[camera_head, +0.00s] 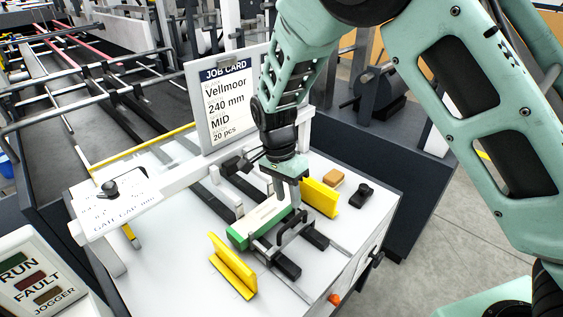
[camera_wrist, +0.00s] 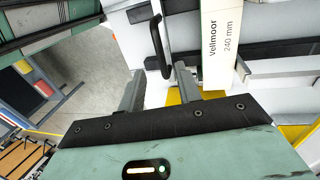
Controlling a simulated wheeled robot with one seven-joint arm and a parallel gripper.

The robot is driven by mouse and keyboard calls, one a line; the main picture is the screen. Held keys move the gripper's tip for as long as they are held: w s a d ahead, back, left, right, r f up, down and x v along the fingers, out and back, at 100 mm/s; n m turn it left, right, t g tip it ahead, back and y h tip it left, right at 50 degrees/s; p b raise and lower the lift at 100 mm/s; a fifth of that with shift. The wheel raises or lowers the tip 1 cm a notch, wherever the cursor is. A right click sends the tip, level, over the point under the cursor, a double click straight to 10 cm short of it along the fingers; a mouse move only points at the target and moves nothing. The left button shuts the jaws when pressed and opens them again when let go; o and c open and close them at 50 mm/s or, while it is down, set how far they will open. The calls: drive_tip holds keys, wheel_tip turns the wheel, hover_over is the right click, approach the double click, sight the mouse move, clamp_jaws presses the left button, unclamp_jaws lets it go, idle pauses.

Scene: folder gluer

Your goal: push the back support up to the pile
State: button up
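The pile (camera_head: 262,224) is a narrow white and green stack on the white table. Its top reads "Vellmoor 240 mm" in the wrist view (camera_wrist: 222,35). The back support shows mainly by its black bow handle (camera_head: 290,226), to the right of the pile. In the wrist view the handle (camera_wrist: 157,40) stands left of the pile, with a gap between them. My gripper (camera_head: 287,203) points down at the handle. In the wrist view its two fingers (camera_wrist: 160,75) are apart, with the handle's lower end between or just beyond them. Contact cannot be told.
Yellow guides (camera_head: 233,266) and (camera_head: 320,198) stand on either side of the pile. Dark rails (camera_head: 276,262) run along the table. A tan block (camera_head: 334,178) and a black knob (camera_head: 361,195) are at the right. A job card (camera_head: 226,105) stands behind.

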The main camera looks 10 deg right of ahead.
wheel_tip(320, 180, up, 11)
drive_tip(key=w+a+b, duration=0.1)
drive_tip(key=shift+w+b, duration=0.3)
drive_tip(key=shift+w, duration=0.1)
drive_tip(key=shift+a+f, duration=0.1)
drive_tip(key=s+d+n+t+y, duration=0.1)
drive_tip(key=s+d+n, duration=0.1)
drive_tip(key=s+n, duration=1.7)
drive_tip(key=s, duration=0.8)
drive_tip(key=shift+s+d+t+y, duration=0.15)
drive_tip(key=shift+d+t+y, duration=0.2)
drive_tip(key=shift+t+y, duration=0.05)
